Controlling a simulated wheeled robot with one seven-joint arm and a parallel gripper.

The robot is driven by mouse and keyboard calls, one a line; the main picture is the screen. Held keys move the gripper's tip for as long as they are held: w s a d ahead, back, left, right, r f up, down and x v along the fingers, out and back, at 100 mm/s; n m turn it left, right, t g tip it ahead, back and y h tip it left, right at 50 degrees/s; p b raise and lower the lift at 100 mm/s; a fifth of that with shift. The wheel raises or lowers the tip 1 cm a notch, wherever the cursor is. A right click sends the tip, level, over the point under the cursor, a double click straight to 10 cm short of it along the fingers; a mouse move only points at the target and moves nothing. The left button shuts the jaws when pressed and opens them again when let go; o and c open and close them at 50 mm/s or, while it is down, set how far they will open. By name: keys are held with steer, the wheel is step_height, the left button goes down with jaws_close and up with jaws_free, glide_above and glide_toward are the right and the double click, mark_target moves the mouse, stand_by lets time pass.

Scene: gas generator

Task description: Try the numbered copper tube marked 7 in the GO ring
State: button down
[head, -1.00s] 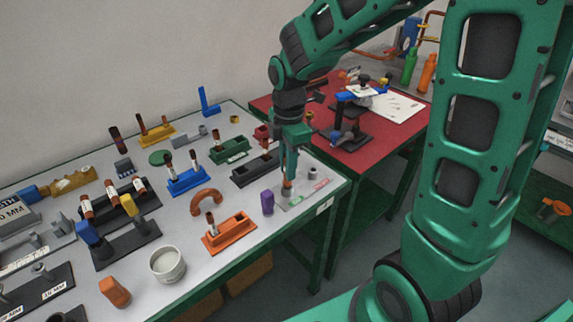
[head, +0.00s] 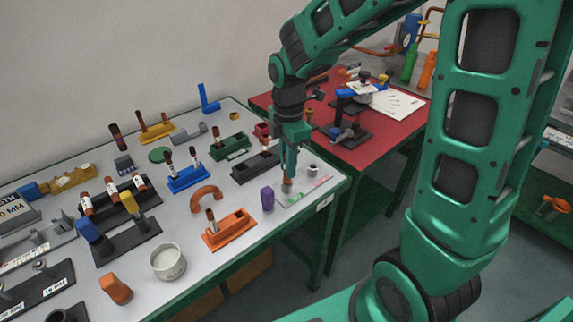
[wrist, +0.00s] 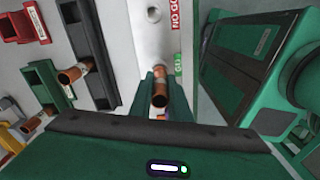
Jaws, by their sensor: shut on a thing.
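My gripper (head: 288,177) is shut on a copper tube (wrist: 160,96), which stands roughly upright between its fingers in the wrist view. Any number on the tube is unreadable. The gripper is over the light gauge plate (head: 307,191) at the table's right end. The green GO label (wrist: 178,66) lies just beside the fingers. A grey ring (head: 287,187) shows right at the fingertips in the head view. I cannot tell how far the tube is inside it. The NO GO ring (head: 312,169) stands empty farther right; it also shows in the wrist view (wrist: 153,15).
A black block (head: 256,167) and a green block (head: 230,147) are left of the gripper. A purple piece (head: 267,199) and an orange holder with a tube (head: 229,231) stand nearby. A red table (head: 393,130) adjoins behind.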

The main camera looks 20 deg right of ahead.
steer(key=shift+r, duration=0.35)
steer(key=shift+r, duration=0.1)
steer(key=shift+r, duration=1.9)
